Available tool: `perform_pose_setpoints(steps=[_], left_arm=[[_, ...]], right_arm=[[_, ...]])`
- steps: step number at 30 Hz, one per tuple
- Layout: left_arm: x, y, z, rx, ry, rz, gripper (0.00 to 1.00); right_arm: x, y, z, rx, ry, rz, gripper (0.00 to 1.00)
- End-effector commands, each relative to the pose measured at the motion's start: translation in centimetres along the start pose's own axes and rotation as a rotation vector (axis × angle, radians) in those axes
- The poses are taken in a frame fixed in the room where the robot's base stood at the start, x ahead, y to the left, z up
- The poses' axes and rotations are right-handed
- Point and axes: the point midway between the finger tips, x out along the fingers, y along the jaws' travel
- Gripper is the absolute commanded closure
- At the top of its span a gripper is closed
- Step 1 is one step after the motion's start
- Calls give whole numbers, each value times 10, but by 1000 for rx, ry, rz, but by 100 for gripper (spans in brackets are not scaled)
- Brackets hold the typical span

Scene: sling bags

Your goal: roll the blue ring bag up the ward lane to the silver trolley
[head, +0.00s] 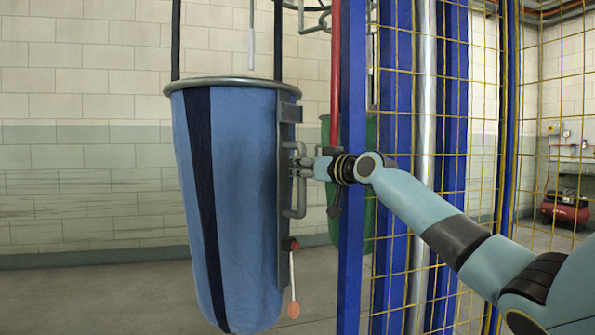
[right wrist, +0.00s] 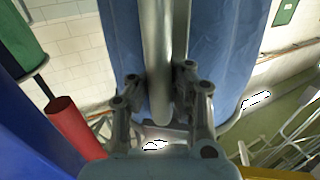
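The blue ring bag (head: 240,190) hangs upright from dark straps, left of centre in the head view. It has a grey metal rim (head: 225,82), a dark vertical stripe and a grey bar handle (head: 301,200) on its right side. My right gripper (head: 300,168) is at that handle. In the right wrist view, its two fingers (right wrist: 160,78) sit close on both sides of the grey handle bar (right wrist: 160,40), with the blue cloth behind. It looks shut on the bar. My left gripper is not in view. I see no silver trolley.
Blue posts (head: 352,200) and a yellow mesh fence (head: 450,110) stand close behind my right arm. A green bag (head: 365,215) hangs behind the posts. A red compressor (head: 566,209) stands far right. The floor (head: 110,295) at left is clear along the tiled wall.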

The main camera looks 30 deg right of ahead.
Motion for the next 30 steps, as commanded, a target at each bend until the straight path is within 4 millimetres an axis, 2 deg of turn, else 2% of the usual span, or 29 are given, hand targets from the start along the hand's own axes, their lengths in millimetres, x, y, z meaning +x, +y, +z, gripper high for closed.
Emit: perform_pose_setpoints(steps=[1,8,18,26,30], left_arm=[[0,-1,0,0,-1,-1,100],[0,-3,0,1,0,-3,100],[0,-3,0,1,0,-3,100],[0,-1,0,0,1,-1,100],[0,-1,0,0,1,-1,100]], right_arm=[[-1,5,6,-5,-13,8,100],[-1,5,4,-8,-10,9,100],[-1,4,2,-7,-6,8,56],[-1,3,0,-5,-1,5,56],[-14,4,1,-9,-2,7,56]])
